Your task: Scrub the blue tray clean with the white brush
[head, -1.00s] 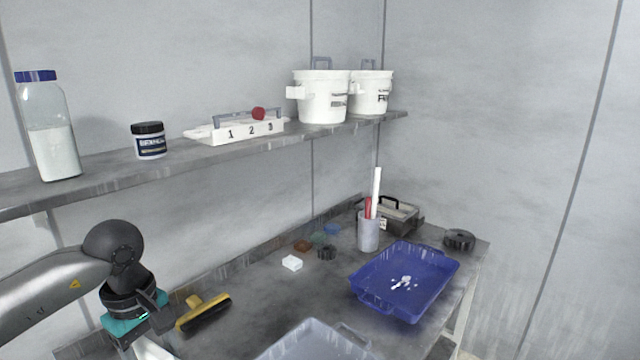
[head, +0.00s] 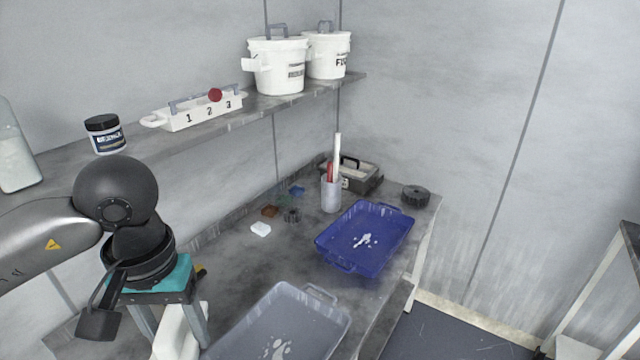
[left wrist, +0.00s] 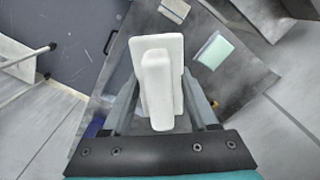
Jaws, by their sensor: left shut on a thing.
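The blue tray (head: 345,262) lies on the bench right of centre in the head view, with white smears on its floor. My left gripper (head: 172,325) is at the lower left of that view, pointing down, apart from the tray and left of it. It is shut on the white brush (head: 180,340), whose lower end is cut off by the frame. In the left wrist view the brush (left wrist: 160,85) sits between both fingers of the gripper (left wrist: 160,100). Its bristles cannot be made out. My right gripper is not in view.
A grey tray (head: 333,335) with white spots lies at the front, between gripper and blue tray. A grey cup (head: 331,196) with upright sticks, a toolbox (head: 362,178) and a black round part (head: 415,195) stand behind. A shelf (head: 255,108) with pots overhangs the bench's back.

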